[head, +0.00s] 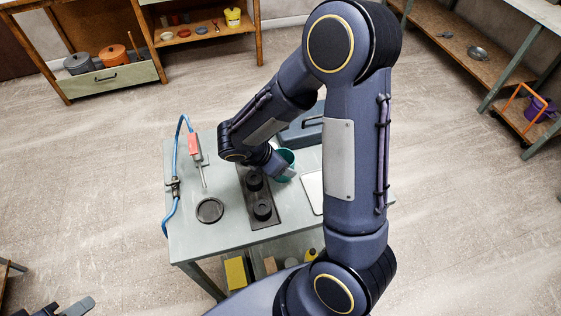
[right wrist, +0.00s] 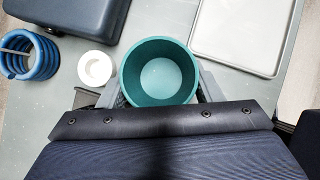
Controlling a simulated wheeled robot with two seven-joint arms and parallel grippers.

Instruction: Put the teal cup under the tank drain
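The teal cup (head: 288,157) is at the middle of the grey-green table in the head view, partly behind my right arm. In the right wrist view the cup (right wrist: 160,72) is upright and looks empty. My right gripper (right wrist: 161,88) has a finger on each side of it, apparently pressed to its wall. I cannot tell whether the cup is off the table. A dark blue-grey box, perhaps the tank (head: 303,128), stands behind the cup; it shows at top left in the wrist view (right wrist: 72,25). No drain is clear. My left gripper (head: 72,307) is cut off at the bottom left edge.
A dark tray (head: 270,218) with black round pieces and a black dish (head: 210,210) are left of the cup. A pale tray (right wrist: 240,30), blue coil (right wrist: 28,55) and white ring (right wrist: 95,68) are nearby.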

